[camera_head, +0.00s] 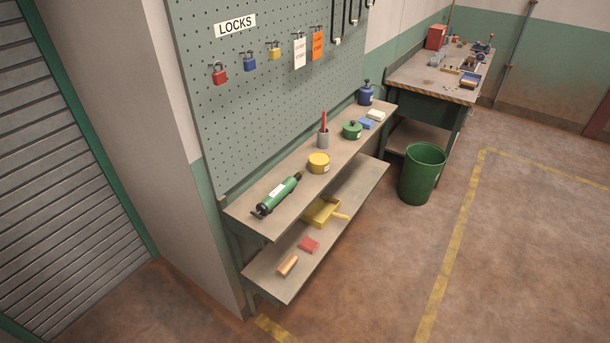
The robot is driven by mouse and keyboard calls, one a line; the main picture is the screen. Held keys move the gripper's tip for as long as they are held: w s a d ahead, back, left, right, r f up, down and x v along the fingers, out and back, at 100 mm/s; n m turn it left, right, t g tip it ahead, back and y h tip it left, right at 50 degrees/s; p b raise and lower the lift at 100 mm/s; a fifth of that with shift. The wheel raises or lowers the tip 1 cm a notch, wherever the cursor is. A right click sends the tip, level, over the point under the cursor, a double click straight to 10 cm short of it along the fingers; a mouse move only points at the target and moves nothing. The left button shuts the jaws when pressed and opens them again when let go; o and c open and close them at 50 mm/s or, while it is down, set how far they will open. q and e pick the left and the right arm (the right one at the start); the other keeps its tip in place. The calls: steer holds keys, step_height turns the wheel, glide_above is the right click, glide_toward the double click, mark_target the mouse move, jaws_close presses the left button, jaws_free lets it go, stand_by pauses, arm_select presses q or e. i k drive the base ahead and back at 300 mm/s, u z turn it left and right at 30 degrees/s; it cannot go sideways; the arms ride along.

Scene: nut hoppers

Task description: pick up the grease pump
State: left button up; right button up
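The grease pump (279,195) appears to be the green cylinder with a white label and dark ends. It lies on its side near the left end of the upper shelf (250,213) of a bench against the pegboard wall. Its dark handle end points toward the front left, and its other end points to the back right. Nothing covers it. Neither of my grippers shows in the head view.
A yellow tin (319,163), a grey cup (323,138) and a green pot (352,130) stand farther along the shelf. The lower shelf (273,283) holds a yellow dustpan (322,211). A green bin (421,174) stands on the floor. The floor in front is clear.

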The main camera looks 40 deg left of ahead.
mark_target(266, 207)
steer(key=u, duration=0.05)
steer(key=i, duration=3.25)
steer(key=u, duration=3.35)
